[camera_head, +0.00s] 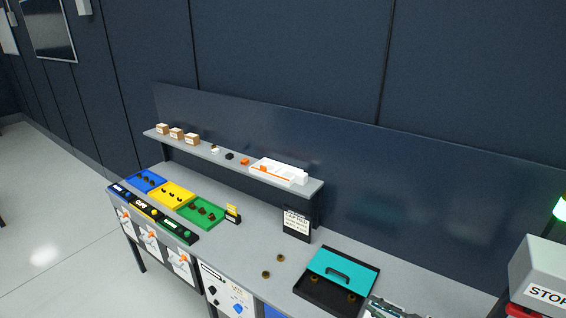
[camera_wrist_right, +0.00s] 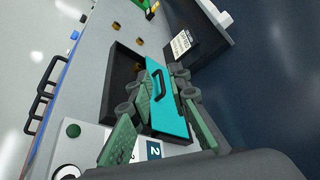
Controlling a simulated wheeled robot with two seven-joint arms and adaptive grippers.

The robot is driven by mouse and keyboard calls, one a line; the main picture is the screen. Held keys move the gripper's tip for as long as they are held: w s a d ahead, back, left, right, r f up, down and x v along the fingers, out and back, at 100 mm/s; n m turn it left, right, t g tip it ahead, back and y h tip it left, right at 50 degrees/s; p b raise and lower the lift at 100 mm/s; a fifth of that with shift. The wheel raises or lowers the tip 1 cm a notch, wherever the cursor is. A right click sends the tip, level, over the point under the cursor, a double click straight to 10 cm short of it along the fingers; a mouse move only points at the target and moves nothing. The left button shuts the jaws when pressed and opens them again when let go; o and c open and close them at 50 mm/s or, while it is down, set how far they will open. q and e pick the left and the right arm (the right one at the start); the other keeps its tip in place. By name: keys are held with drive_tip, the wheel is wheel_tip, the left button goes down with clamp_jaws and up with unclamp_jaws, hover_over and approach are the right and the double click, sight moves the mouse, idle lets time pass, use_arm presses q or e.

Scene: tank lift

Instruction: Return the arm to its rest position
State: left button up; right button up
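My right gripper (camera_wrist_right: 158,90) is open, its green-padded fingers spread apart above a teal lid (camera_wrist_right: 176,112) with a black handle. Nothing shows between the fingers. In the head view only a small part of this gripper (camera_head: 392,309) shows at the bottom edge, just right of the black tray (camera_head: 322,292). The teal lid (camera_head: 343,262) covers the back part of the tray there, and brass-coloured round pieces lie in its open front. Whether the fingers touch the lid or handle cannot be told. My left gripper is in neither view.
A grey bench (camera_head: 262,240) carries blue, yellow and green trays (camera_head: 205,211) at left. A raised shelf (camera_head: 232,162) holds small boxes and a white-orange case. A dark sign (camera_head: 297,224) stands behind two loose brass pieces. A grey STOP box (camera_head: 540,270) is at right.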

drive_tip(key=s+a+f+n+g+h, duration=0.2)
drive_tip(key=s+f+n, duration=0.45)
drive_tip(key=s, duration=0.25)
drive_tip(key=s+a+f+n+g+h, duration=0.2)
drive_tip(key=s+a+f+n+g, duration=0.1)
drive_tip(key=s+f+n, duration=0.4)
drive_tip(key=s+d+n+g+h, duration=0.25)
drive_tip(key=s+d, duration=0.25)
drive_tip(key=s, duration=0.5)
drive_tip(key=s+d+n+g+h, duration=0.15)
drive_tip(key=s+d+h, duration=0.25)
drive_tip(key=s, duration=0.5)
wheel_tip(320, 180, down, 36)
drive_tip(key=g+b, duration=0.1)
drive_tip(key=b, duration=0.6)
use_arm(q)
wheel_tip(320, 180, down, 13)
drive_tip(key=b, duration=0.5)
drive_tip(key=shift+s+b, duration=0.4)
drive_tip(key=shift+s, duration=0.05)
use_arm(e)
drive_tip(key=s+f, duration=1)
drive_tip(key=f, duration=0.2)
drive_tip(key=s+f+n+g+y, duration=0.1)
drive_tip(key=s+f, duration=1)
drive_tip(key=f, duration=0.2)
drive_tip(key=shift+a+f+g, duration=0.25)
drive_tip(key=shift+a+g, duration=0.05)
drive_tip(key=shift+a, duration=0.15)
